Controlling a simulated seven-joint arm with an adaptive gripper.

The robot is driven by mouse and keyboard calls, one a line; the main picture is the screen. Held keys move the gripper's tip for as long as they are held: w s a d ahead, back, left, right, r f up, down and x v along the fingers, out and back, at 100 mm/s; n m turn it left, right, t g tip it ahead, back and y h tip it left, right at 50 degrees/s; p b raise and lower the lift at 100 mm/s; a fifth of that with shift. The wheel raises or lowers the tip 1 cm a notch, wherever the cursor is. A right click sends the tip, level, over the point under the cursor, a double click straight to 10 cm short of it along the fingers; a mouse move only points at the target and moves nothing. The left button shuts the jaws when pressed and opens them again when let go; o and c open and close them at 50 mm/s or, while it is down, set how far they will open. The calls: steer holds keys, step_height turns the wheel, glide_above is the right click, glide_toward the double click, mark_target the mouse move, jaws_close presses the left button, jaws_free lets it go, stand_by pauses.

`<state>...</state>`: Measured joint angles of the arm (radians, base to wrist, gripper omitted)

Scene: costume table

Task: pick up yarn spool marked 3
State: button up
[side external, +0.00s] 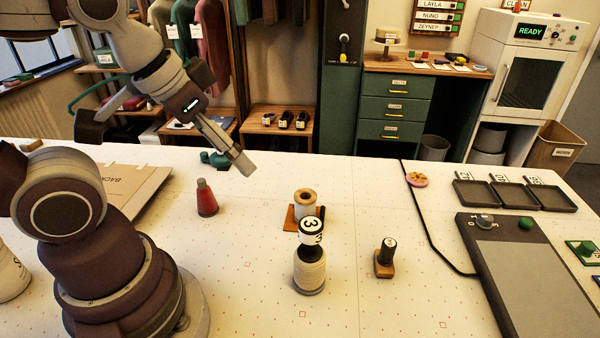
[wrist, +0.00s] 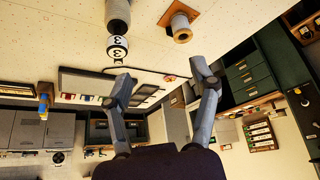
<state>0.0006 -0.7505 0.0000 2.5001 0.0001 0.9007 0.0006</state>
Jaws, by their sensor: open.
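The yarn spool marked 3 (side external: 310,272) stands upright on the white table, right of centre in the side view. It has a cream wound body, a dark neck and a white top with a black 3. It also shows in the wrist view (wrist: 118,47), at the upper left, its body cut by the top edge. My gripper (side external: 243,166) is in the air to the left of the spool and above it, touching nothing. In the wrist view its two fingers (wrist: 160,80) are spread apart with nothing between them.
A wooden spool (side external: 305,202) on a brown base stands just behind the marked spool. A red cone (side external: 206,198) stands to the left, and a small dark stamp-like item (side external: 386,255) to the right. A grey panel (side external: 530,280) and dark trays (side external: 515,208) lie farther right.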

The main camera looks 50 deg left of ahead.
stand_by(0.3)
steer(key=shift+o, duration=0.7)
steer(key=m+g, duration=0.6)
steer(key=m, duration=1.2)
glide_toward(310, 223)
steer(key=shift+s+a+f, duration=0.1)
step_height(310, 223, down, 10)
steer(key=shift+f, duration=0.25)
jaws_close()
